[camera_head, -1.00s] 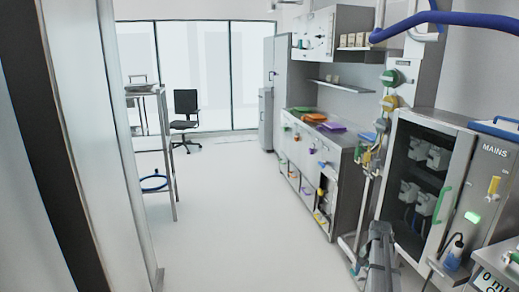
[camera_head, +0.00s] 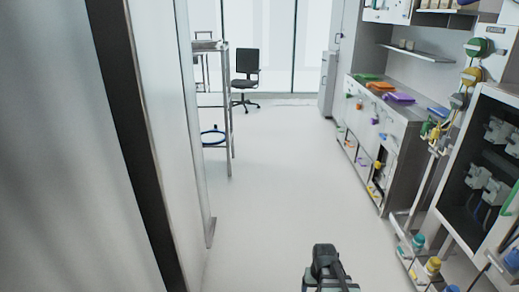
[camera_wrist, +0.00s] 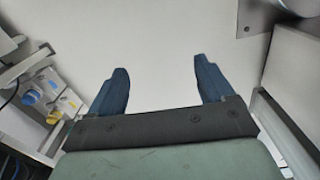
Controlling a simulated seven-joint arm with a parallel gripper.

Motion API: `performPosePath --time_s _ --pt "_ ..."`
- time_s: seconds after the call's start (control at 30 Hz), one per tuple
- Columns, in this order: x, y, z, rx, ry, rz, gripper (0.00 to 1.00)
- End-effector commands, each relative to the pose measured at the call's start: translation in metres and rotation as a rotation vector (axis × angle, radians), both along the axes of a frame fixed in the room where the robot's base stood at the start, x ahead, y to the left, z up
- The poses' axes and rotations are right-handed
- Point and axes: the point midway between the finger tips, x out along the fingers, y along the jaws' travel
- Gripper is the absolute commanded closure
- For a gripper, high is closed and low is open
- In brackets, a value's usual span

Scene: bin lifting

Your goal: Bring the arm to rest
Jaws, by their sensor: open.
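My gripper (camera_wrist: 160,88) shows in the wrist view with its two dark blue fingers spread apart. Nothing is between them, only pale floor beyond. In the head view, a dark end part of my arm shows at the bottom, right of centre, over bare floor; the fingers cannot be made out there. It touches nothing that I can see.
A grey wall panel (camera_head: 60,150) fills the left. A wire rack (camera_head: 212,105) and an office chair (camera_head: 245,78) stand farther back. A counter with drawers (camera_head: 380,135) and a glass-fronted cabinet (camera_head: 480,170) line the right. The floor (camera_head: 270,180) between is clear.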

Motion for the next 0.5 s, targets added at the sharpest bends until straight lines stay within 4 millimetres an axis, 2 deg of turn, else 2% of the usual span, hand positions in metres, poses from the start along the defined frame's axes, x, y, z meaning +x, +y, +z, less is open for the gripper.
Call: performPosePath --time_s 0.03,0.2,0.5 --pt "-0.009 0.011 -0.002 0.0 0.002 0.029 0.19" --pt "-0.026 0.036 -0.01 0.0 0.004 0.105 0.19" --pt "-0.061 0.032 -0.054 0.005 0.099 0.095 0.19"
